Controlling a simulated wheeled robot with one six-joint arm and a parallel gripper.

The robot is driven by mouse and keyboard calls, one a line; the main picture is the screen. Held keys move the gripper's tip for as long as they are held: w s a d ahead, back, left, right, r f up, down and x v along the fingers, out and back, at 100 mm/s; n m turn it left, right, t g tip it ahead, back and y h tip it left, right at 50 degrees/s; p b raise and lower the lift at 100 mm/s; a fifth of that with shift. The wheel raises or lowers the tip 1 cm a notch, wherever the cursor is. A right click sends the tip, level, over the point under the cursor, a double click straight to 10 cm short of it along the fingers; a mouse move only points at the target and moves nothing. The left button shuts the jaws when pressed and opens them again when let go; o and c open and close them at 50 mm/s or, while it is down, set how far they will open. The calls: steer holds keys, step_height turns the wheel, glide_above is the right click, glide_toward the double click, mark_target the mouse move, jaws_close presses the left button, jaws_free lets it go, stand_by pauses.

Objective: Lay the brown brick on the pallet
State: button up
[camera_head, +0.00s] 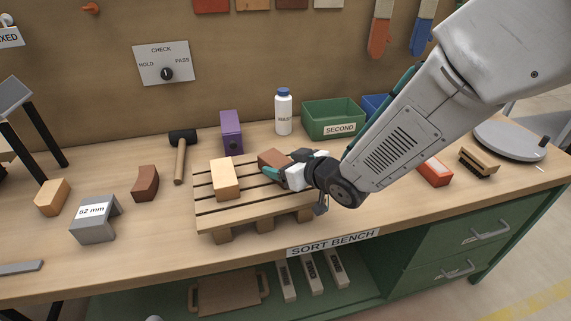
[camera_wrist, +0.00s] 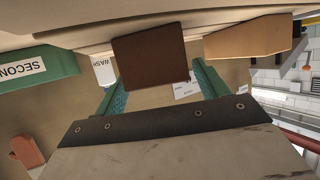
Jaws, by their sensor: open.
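The brown brick (camera_head: 271,157) lies on the wooden pallet (camera_head: 236,211), right of a tan brick (camera_head: 225,180). My gripper (camera_head: 287,164) is open at the brown brick's right side, low over the pallet, and hides part of it. In the wrist view the brown brick (camera_wrist: 150,58) is just ahead of the jaws, its face roughly in line with the gap between the teal fingers (camera_wrist: 160,82). No clear contact shows between the fingers and the brick. The tan brick also shows in the wrist view (camera_wrist: 248,40).
A purple block (camera_head: 231,133), white bottle (camera_head: 283,112) and green SECOND bin (camera_head: 333,119) stand behind the pallet. The pallet's front part is bare.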

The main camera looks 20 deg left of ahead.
steer(key=v, duration=1.2)
steer(key=shift+r, duration=0.1)
steer(key=w+d+r+m+t+h, duration=0.1)
steer(key=d+r+m+h, duration=0.3)
steer(key=d, duration=0.8)
steer(key=w+d+r+m+h, duration=0.15)
steer(key=d+h, duration=0.35)
steer(key=d, duration=0.6)
steer(key=s+d+r+m+g, duration=0.1)
steer(key=s+d+m+g, duration=0.1)
steer(key=s+d, duration=0.2)
steer(key=s+d+r+m+g+h, duration=0.1)
steer(key=s+d+m+g, duration=0.1)
steer(key=s, duration=0.9)
steer(key=s+d+r+m+g+h, duration=0.1)
steer(key=s+d+m+g, duration=0.1)
steer(key=s+d, duration=0.3)
steer(key=s+g, duration=0.1)
steer(key=s, duration=0.2)
steer(key=shift+d+r, duration=0.3)
steer(key=shift+r, duration=0.05)
